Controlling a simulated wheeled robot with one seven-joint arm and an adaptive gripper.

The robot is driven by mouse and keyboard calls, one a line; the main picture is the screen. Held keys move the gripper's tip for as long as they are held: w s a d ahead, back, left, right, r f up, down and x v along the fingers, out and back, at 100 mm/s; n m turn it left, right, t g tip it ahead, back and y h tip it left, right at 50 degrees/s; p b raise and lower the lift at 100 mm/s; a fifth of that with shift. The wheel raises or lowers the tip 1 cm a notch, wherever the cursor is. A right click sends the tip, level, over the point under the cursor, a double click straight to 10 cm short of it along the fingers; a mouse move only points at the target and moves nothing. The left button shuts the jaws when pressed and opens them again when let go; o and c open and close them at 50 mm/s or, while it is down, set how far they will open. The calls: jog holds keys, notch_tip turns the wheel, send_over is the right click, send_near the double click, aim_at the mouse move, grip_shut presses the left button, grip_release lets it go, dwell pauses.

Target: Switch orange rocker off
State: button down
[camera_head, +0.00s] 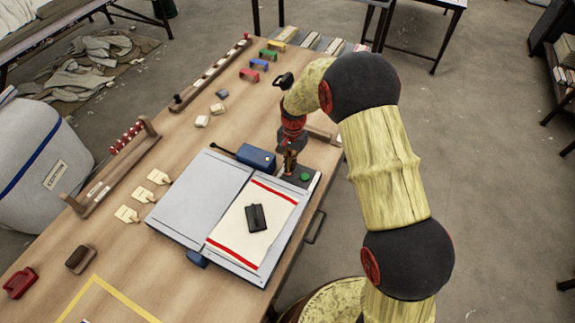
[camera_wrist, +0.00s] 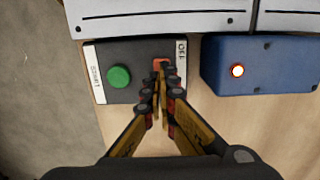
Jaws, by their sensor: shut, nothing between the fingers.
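A dark control box (camera_wrist: 100,55) sits at the corner of the table, with a green button (camera_wrist: 118,77) beside a START label. The orange rocker (camera_wrist: 161,62) is near the box's other end, beside the OFF label; it is mostly hidden by my fingertips. My gripper (camera_wrist: 160,72) is shut and empty, with its tips over or against the rocker; I cannot tell if they touch. In the head view my gripper (camera_head: 289,172) points down at the box, next to its green button (camera_head: 304,177). The rocker's tilt is not visible.
A blue box (camera_wrist: 255,65) with a lit orange-white lamp (camera_wrist: 238,71) stands right beside the control box. Racks and small blocks lie farther left.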

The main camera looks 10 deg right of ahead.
notch_tip(320, 180, up, 14)
jog(key=w+p, duration=0.2)
jog(key=shift+d+f+p, duration=0.25)
jog(key=shift+p, duration=0.1)
